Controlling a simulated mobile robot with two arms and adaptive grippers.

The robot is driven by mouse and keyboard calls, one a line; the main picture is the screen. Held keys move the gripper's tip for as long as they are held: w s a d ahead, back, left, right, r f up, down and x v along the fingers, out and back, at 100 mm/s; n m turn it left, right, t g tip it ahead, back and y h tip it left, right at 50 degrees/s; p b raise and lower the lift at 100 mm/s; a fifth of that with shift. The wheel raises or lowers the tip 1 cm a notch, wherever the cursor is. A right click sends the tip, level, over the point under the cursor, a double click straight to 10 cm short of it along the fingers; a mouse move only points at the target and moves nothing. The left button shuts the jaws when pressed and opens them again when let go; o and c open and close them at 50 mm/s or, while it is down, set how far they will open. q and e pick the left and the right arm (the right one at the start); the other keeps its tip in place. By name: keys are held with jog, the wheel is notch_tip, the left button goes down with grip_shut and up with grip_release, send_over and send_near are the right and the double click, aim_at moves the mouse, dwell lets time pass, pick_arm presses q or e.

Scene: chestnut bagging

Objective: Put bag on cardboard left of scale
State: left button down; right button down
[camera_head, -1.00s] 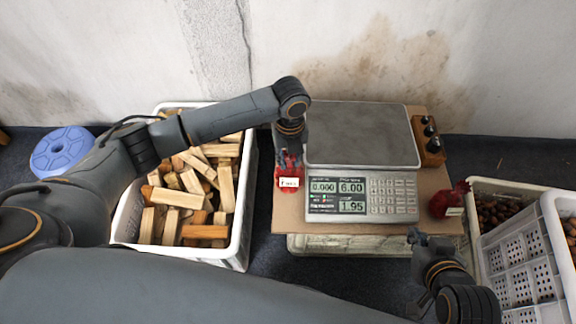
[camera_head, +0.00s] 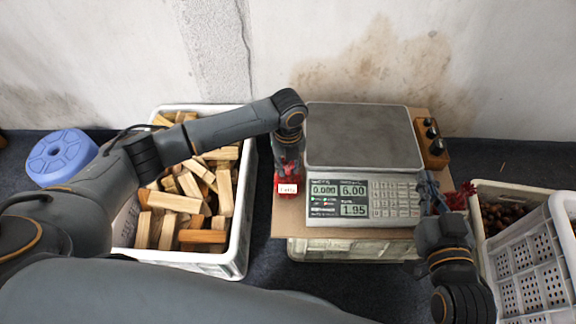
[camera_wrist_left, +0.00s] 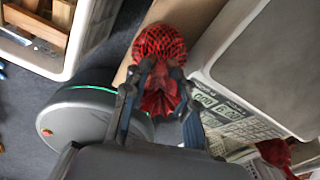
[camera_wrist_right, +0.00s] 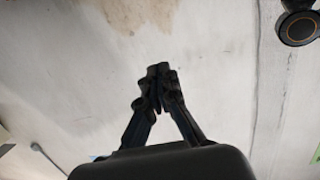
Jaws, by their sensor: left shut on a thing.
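My left gripper (camera_head: 288,168) is shut on a red net bag (camera_head: 284,188) with a white label. The bag is just left of the scale (camera_head: 362,135), over the left strip of the cardboard (camera_head: 288,218). In the left wrist view the bag (camera_wrist_left: 160,45) shows between the fingers (camera_wrist_left: 162,72), with brown cardboard beside it. I cannot tell whether the bag rests on the cardboard. My right gripper (camera_head: 427,180) is at the scale's right edge, its fingertips together and nothing visible between them in the right wrist view (camera_wrist_right: 159,78).
A second red bag (camera_head: 463,194) is right of the scale, partly hidden by my right gripper. A wooden block with black knobs (camera_head: 431,145) stands behind it. A white crate of wood (camera_head: 240,225) is at left. Chestnut crates (camera_head: 525,262) are at right.

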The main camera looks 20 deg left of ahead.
pick_arm(q)
jog(key=c, duration=1.1)
grip_release()
jog(key=shift+f, duration=0.1)
jog(key=shift+o, duration=0.2)
